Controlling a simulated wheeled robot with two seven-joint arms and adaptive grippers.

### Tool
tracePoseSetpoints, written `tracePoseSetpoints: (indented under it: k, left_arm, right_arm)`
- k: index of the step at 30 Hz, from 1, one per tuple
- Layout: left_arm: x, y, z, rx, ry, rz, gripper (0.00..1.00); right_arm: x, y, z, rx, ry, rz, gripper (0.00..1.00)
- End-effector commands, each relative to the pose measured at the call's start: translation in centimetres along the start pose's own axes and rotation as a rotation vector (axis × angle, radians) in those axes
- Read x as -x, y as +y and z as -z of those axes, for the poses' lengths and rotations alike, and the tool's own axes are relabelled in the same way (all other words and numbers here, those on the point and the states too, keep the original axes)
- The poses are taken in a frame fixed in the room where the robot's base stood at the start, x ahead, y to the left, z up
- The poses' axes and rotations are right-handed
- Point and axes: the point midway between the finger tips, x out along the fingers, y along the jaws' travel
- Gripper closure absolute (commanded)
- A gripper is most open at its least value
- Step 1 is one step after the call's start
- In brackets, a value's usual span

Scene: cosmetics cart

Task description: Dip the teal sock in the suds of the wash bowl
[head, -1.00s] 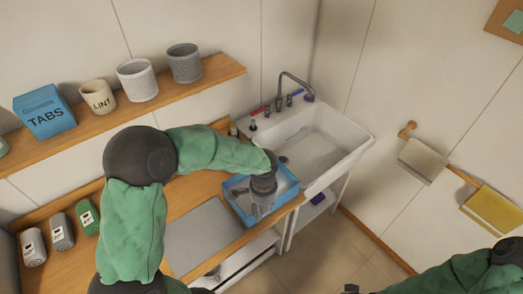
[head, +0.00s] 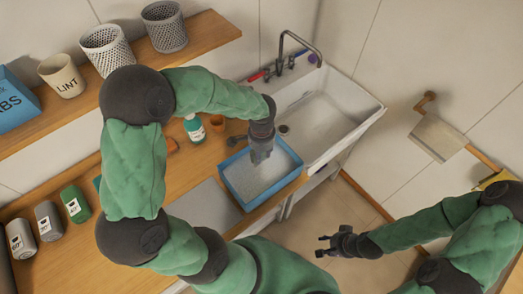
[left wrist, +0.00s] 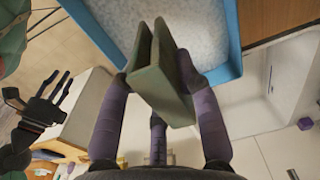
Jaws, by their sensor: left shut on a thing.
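My left gripper (head: 261,157) is over the back part of the blue wash bowl (head: 239,194), which holds pale, speckled suds (head: 262,180). In the left wrist view, its fingers (left wrist: 160,110) are shut on a folded grey-green cloth, which I take as the teal sock (left wrist: 160,75). The sock hangs clear of the fingertips, with the suds (left wrist: 190,25) and the bowl's rim (left wrist: 230,40) beyond it. I cannot tell whether it touches the suds. The head view does not show the sock. My right gripper (head: 324,245) is open and empty, away over the floor.
A white sink (head: 335,115) with a tap adjoins the bowl on the right. A teal bottle (head: 194,129) and an orange cup (head: 217,122) stand on the wooden counter behind it. A grey panel (head: 205,210) lies left of the bowl. A shelf (head: 205,40) with baskets runs above.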

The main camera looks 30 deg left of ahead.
Motion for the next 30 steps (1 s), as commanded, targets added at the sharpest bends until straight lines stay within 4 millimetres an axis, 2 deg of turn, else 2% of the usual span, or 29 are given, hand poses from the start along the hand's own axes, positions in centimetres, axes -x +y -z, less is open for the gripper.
tracePoseSetpoints:
  k: [1, 30]
  left_arm:
    - [-0.7, 0.0, 0.0, 0.0, 0.0, 0.0, 0.94]
    - [-9.0, 0.1, 0.0, 0.0, -0.001, 0.0, 0.94]
  right_arm:
    - [-0.6, 0.2, 0.0, 0.0, 0.0, 0.0, 0.6]
    - [-6.9, 2.4, 0.3, 0.0, 0.0, 0.0, 0.6]
